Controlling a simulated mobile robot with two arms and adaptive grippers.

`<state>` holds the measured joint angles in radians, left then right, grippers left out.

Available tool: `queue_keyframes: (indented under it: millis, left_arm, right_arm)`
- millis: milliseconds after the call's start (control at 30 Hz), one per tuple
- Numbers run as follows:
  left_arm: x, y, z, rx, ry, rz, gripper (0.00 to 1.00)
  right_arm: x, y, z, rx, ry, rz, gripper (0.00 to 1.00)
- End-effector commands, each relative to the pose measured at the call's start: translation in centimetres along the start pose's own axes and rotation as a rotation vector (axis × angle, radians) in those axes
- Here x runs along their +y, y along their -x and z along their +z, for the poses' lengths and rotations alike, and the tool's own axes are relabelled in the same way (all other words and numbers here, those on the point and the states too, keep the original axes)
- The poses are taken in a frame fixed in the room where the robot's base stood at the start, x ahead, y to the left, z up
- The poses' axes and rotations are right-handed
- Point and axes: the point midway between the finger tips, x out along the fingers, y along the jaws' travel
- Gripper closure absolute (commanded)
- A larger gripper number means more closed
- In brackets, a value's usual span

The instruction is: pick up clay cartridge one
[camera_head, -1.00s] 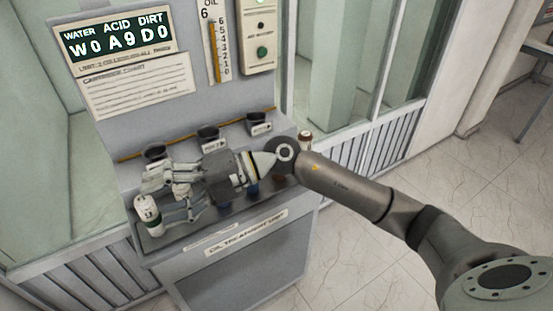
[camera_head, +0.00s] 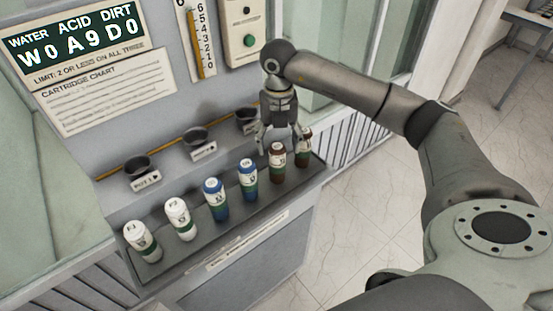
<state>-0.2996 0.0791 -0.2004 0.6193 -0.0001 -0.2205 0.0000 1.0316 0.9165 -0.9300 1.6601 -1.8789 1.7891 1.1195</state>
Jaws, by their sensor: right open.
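My right gripper (camera_head: 278,138) points down with its fingers apart at the right end of the row of cartridges. Its fingers are just behind and above the nearer brown cartridge (camera_head: 277,163); I cannot tell whether they touch it. A second brown cartridge (camera_head: 305,149) stands to its right, partly covered by a finger. Both stand upright on the grey shelf (camera_head: 193,262). The labels are too small to read surely, so I cannot tell which is clay cartridge one. My left gripper is not in view.
Two white cartridges (camera_head: 142,241) (camera_head: 180,219) and two blue ones (camera_head: 215,199) (camera_head: 247,179) stand upright to the left. Dark cups (camera_head: 137,169) (camera_head: 195,137) (camera_head: 247,117) are mounted on the panel behind. A display (camera_head: 75,40) reads W0 A9 D0. Open floor lies to the right.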

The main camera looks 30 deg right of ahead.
Motion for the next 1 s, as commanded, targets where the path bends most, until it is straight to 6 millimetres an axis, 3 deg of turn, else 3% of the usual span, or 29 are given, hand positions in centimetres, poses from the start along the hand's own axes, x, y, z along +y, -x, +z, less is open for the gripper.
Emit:
queue_keyframes:
  millis: [100,167,267,533,833,1000]
  left_arm:
    - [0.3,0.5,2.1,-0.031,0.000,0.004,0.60]
    - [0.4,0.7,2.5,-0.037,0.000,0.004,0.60]
    - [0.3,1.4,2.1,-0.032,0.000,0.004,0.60]
    - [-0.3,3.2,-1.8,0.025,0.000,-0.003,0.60]
    - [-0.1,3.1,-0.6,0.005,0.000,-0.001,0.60]
    - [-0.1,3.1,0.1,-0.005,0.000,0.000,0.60]
  right_arm:
    - [0.0,-1.0,0.0,0.001,0.001,0.001,0.35]
    - [0.1,-1.4,0.0,0.001,0.001,0.002,0.35]
    - [0.0,-2.1,0.1,0.003,0.000,0.001,0.35]
    - [0.0,-5.9,0.4,0.003,0.002,0.002,0.35]
    - [0.0,-6.6,0.5,0.000,0.003,0.003,0.35]
    - [0.0,-6.6,0.5,0.000,0.003,0.003,0.56]
